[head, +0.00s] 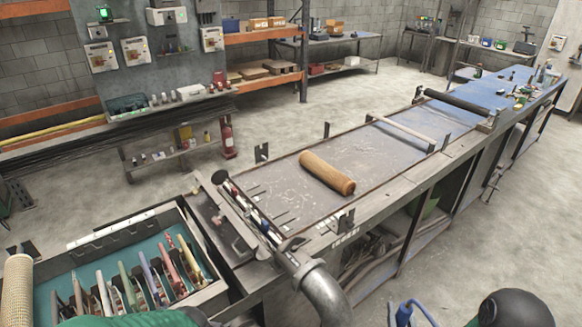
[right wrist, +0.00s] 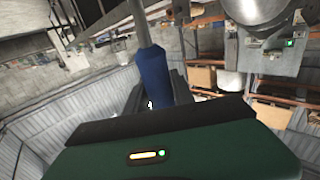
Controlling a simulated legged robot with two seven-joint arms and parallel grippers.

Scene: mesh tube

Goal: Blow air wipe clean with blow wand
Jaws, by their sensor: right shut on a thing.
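In the right wrist view my right gripper (right wrist: 157,95) is shut on the blue handle of the blow wand (right wrist: 152,68). A thin grey tube runs up from the handle and out of the frame. In the head view a blue curved piece (head: 418,309) shows at the bottom edge, perhaps part of the wand; the grip itself cannot be made out there. A brown cylindrical roll (head: 327,173) lies on the grey bench top (head: 375,150), apart from the wand. A tan mesh tube (head: 17,290) stands at the far left edge. My left gripper does not show clearly.
A drawer (head: 205,298) with a teal lining holds several coloured hand tools at the lower left. A thick grey pipe (head: 322,290) stands at the bench's near end. Pale marks lie on the bench around the roll. A dark roller (head: 455,101) spans the bench farther back.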

